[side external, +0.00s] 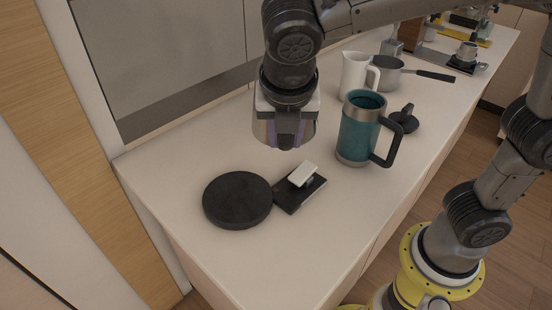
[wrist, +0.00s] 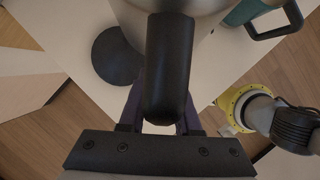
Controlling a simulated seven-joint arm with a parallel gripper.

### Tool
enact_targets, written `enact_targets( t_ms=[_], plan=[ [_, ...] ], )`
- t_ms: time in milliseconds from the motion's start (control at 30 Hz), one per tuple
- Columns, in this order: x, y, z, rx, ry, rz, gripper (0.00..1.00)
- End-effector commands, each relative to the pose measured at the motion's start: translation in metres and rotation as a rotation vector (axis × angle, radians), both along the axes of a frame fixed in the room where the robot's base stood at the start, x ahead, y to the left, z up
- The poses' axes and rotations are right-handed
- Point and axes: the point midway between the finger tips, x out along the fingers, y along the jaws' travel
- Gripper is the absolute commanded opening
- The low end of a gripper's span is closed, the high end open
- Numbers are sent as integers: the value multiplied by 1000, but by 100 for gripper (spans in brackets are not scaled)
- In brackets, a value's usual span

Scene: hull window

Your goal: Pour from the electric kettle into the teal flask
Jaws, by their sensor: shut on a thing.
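My gripper (side external: 291,138) is shut on the black handle of the electric kettle and holds it above the counter. In the wrist view the kettle handle (wrist: 170,65) lies between my fingers, with the kettle's silver body at the top edge. In the side view the kettle (side external: 264,131) is mostly hidden behind my gripper. The teal flask (side external: 357,132) stands upright on the counter to the right of my gripper, its top open and its black handle toward the right. Part of the flask (wrist: 243,12) shows at the wrist view's top right.
A round black base (side external: 237,201) and a small black stand with a white top (side external: 302,174) are on the counter in front. A black lid (side external: 405,119), a white pitcher (side external: 355,75) and a saucepan (side external: 387,76) are near the flask.

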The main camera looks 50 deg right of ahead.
Motion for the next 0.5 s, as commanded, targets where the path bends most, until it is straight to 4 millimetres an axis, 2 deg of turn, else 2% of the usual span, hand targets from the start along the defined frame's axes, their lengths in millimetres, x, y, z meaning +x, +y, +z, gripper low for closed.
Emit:
enact_targets(
  t_ms=[33, 300, 500],
  plan=[
    [6, -5, 13, 5, -9, -107, 0],
    [22, -39, 65, 5, -8, -721, 0],
    [39, -61, 90, 4, -6, -1013, 0]
  ],
)
